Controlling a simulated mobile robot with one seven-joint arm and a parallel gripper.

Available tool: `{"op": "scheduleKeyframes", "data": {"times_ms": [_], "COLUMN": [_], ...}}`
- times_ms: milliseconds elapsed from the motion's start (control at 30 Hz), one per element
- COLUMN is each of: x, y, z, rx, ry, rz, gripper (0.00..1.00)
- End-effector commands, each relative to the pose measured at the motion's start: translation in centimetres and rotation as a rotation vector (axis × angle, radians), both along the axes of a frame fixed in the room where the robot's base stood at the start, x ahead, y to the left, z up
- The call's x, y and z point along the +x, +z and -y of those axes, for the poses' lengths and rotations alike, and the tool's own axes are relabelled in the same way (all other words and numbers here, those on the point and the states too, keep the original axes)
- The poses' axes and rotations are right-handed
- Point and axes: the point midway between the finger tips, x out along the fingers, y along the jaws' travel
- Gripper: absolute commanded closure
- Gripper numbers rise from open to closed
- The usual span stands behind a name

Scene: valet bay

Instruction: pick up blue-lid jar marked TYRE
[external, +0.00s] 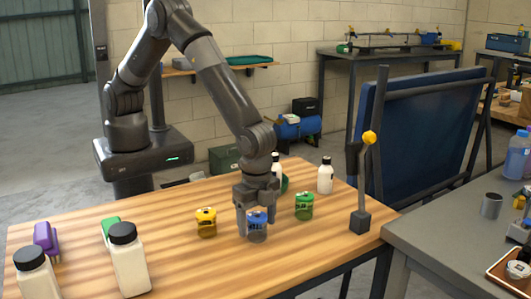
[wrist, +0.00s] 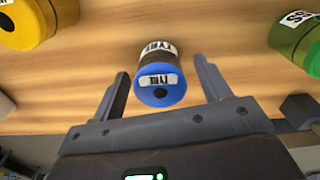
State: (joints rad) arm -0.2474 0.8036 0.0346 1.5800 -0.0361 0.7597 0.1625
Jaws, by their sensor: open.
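The blue-lid jar (external: 257,226) stands on the wooden table, and its TYRE label reads in the wrist view (wrist: 159,75). My gripper (external: 256,222) is open and low over the table at the jar. In the wrist view its two fingers (wrist: 163,88) lie on either side of the jar, with a gap on both sides. Nothing is held between the fingers. The external view does not show clearly how far down the fingers reach beside the jar.
A yellow-lid jar (external: 206,222) stands just left of the blue one and a green-lid jar (external: 304,206) to its right. White bottles (external: 325,176) stand behind. Larger black-capped bottles (external: 129,260) are at the front left.

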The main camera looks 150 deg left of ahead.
Motion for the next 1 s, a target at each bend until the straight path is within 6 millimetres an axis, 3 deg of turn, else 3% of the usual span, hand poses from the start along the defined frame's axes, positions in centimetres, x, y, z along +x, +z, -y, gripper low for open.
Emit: {"op": "scheduleKeyframes", "data": {"times_ms": [200,800,1000], "x": [0.03,0.03,0.04], "y": [-0.13,-0.09,-0.06], "z": [0.00,0.00,-0.01], "rx": [0.000,0.000,0.000], "ry": [0.000,0.000,0.000], "rz": [0.002,0.001,0.001], "gripper": [0.30,0.78,0.78]}}
